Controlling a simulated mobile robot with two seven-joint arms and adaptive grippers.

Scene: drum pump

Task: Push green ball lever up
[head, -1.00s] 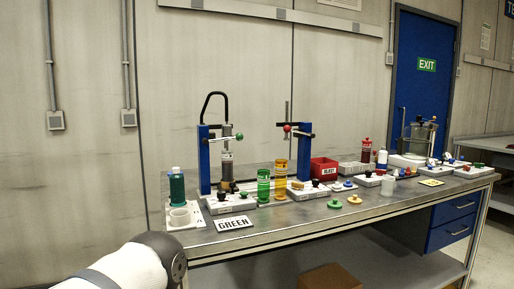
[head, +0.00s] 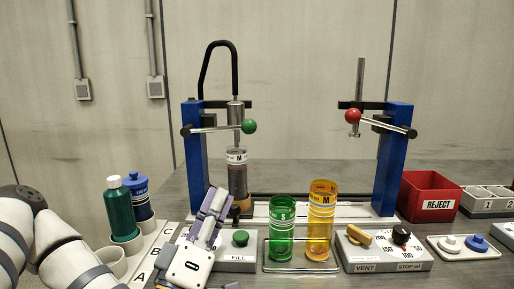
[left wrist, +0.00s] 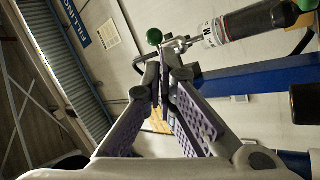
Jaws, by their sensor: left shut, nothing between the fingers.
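The green ball (head: 249,126) is on the right end of a near-level metal lever (head: 215,129) on the left blue pump stand (head: 194,155). A dark-filled cylinder marked M (head: 237,172) stands under that pump. My left gripper (head: 214,197) is shut and empty, fingers pointing up, in front of the stand and below the ball. In the left wrist view the green ball (left wrist: 155,36) shows just beyond the closed fingertips (left wrist: 165,82), with a visible gap in the picture. The lever is partly visible beside it. My right gripper is not in view.
A red ball lever (head: 352,116) is on the right blue stand (head: 396,160). Green (head: 282,232) and yellow (head: 321,215) cylinders stand right of my gripper. The FILL box (head: 236,258) is beside it. Bottles (head: 119,208) stand left. A red REJECT bin (head: 430,196) is at right.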

